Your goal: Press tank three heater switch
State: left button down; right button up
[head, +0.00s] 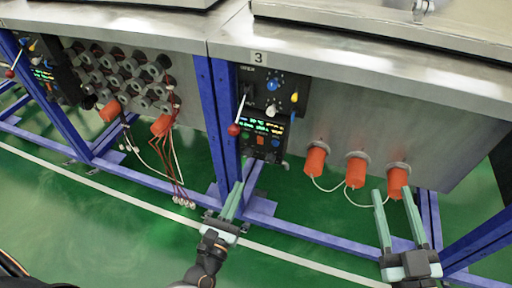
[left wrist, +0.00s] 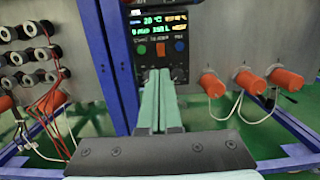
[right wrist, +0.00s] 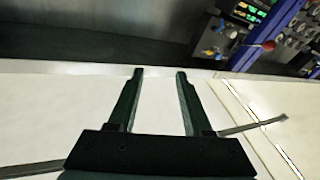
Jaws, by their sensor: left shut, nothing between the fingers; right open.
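The tank marked 3 (head: 258,57) carries a black control panel (head: 284,97) with knobs and a lever with a red ball (head: 234,130). Below is a lit display (head: 267,125) over small buttons. The left wrist view shows a green button (left wrist: 142,49), an orange switch (left wrist: 160,49) and a blue button (left wrist: 179,46); their labels are too small to read surely. My left gripper (head: 238,186) is shut and empty, below and in front of this panel; its fingertips (left wrist: 157,72) appear just under the orange switch. My right gripper (head: 392,192) is open and empty, low at the right.
Several orange cylinders (head: 316,160) with white cables stick out of the tank right of the panel. Blue frame posts (head: 222,120) stand left of it. A neighbouring tank has another panel (head: 50,70), round fittings and hanging red cables (head: 176,165). The green floor is open in front.

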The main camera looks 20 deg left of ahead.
aim_at(259, 139)
pick_arm(q)
jog(key=w, duration=0.4)
jog(key=w+r, duration=0.1)
jog(key=w, duration=0.8)
jog(key=shift+d+r, duration=0.25)
jog(key=shift+r, duration=0.05)
jog(key=shift+w, duration=0.3)
pick_arm(e)
jog(key=shift+s+r+t+y, duration=0.15)
jog(key=shift+r+t+y, duration=0.15)
jog(key=shift+r, duration=0.45)
pick_arm(q)
jog(key=shift+r, duration=0.1)
pick_arm(e)
jog(key=shift+r, duration=0.1)
